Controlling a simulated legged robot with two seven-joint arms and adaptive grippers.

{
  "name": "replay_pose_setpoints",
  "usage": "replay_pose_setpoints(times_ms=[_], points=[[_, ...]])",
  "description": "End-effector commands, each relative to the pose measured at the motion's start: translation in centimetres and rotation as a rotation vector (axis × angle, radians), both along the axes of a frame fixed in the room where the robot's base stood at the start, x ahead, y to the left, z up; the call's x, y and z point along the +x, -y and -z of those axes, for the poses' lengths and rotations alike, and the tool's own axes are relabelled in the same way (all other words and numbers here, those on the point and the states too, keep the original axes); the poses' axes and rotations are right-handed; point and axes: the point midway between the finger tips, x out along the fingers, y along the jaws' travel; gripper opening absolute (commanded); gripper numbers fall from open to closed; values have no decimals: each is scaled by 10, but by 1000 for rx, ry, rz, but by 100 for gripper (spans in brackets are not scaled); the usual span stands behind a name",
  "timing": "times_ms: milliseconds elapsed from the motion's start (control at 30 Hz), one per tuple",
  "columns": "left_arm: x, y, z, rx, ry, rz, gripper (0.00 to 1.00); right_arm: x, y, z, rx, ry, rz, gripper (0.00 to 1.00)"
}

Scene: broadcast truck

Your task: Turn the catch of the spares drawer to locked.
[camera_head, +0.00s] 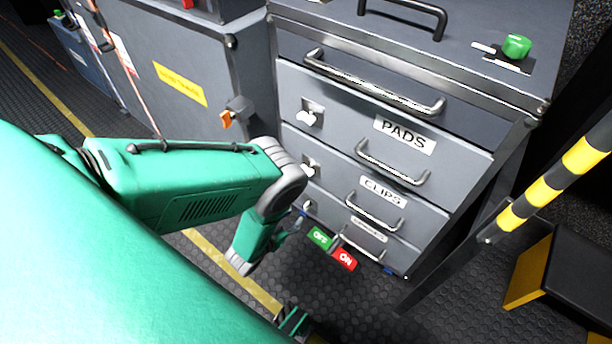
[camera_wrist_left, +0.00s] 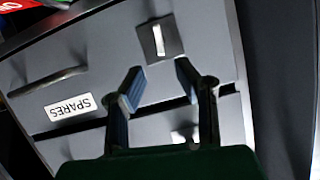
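The spares drawer (camera_wrist_left: 105,75) is the lowest labelled drawer; its label (camera_wrist_left: 70,107) appears upside down in the left wrist view. Its catch (camera_wrist_left: 158,40) has a pale lever on a dark square plate, the lever lying roughly up-down in that view. In the head view this catch (camera_head: 307,207) is small, beside my left gripper (camera_head: 298,222). The left gripper's blue fingers (camera_wrist_left: 160,72) are open and empty, pointing at the catch, which lies just beyond and between the tips. Contact is not visible.
The PADS drawer (camera_head: 405,133) and CLIPS drawer (camera_head: 382,190) sit above, each with a catch and a bar handle. Green (camera_head: 319,238) and red (camera_head: 344,259) tags are low by the drawers. A striped yellow-black post (camera_head: 555,178) stands right.

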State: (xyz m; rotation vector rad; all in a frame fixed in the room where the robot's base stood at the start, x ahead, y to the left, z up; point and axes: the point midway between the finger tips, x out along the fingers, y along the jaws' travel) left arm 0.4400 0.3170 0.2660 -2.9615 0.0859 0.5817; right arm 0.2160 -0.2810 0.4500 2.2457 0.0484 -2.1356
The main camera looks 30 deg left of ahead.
Motion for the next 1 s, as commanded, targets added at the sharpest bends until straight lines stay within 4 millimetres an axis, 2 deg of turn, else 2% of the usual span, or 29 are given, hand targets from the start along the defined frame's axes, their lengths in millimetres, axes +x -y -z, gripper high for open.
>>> replay_pose_setpoints(times_ms=[33,200,400,600,833,900,1000], points=[[12,1,8,-1,5,1,28,0,0,10,0,0,0,0],[43,1,22,-3,4,1,28,0,0,26,0,0,0,0],[68,1,31,-2,1,-1,28,0,0,38,0,0,0,0],[76,2,33,-1,-1,-2,28,0,0,41,0,0,0,0],[76,2,32,-1,-1,-2,28,0,0,40,0,0,0,0],[76,2,32,-1,-1,-2,3,0,0,40,0,0,0,0],[76,2,32,-2,-1,-1,0,0,0,40,0,0,0,0]])
